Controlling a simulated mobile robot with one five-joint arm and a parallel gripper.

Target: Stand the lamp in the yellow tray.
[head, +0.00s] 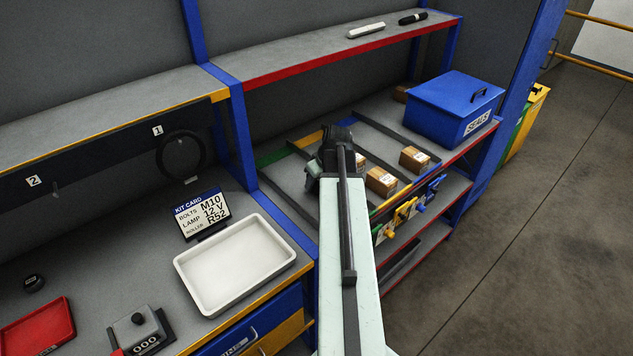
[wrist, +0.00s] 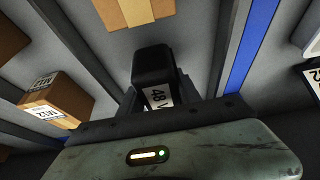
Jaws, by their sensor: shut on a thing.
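My gripper (head: 337,142) reaches over the shelf bay in the head view, where it hides what it holds. In the wrist view my gripper (wrist: 158,98) is shut on a dark, rounded block (wrist: 152,64). Its white label seems to read "48 V", partly cut off. I take this block for a lamp. No yellow tray shows in either view. A white tray (head: 184,265) stands empty on the bench at left of the arm, and a red tray (head: 38,326) lies at the lower left.
Cardboard boxes (head: 414,160) stand in the shelf lanes beside my gripper; one (wrist: 57,105) is close in the wrist view. A blue SEALS bin (head: 455,100) stands at right. A kit card (head: 203,211) reading "LAMP 12 V" stands behind the white tray. A blue post (head: 238,135) separates bench and shelf.

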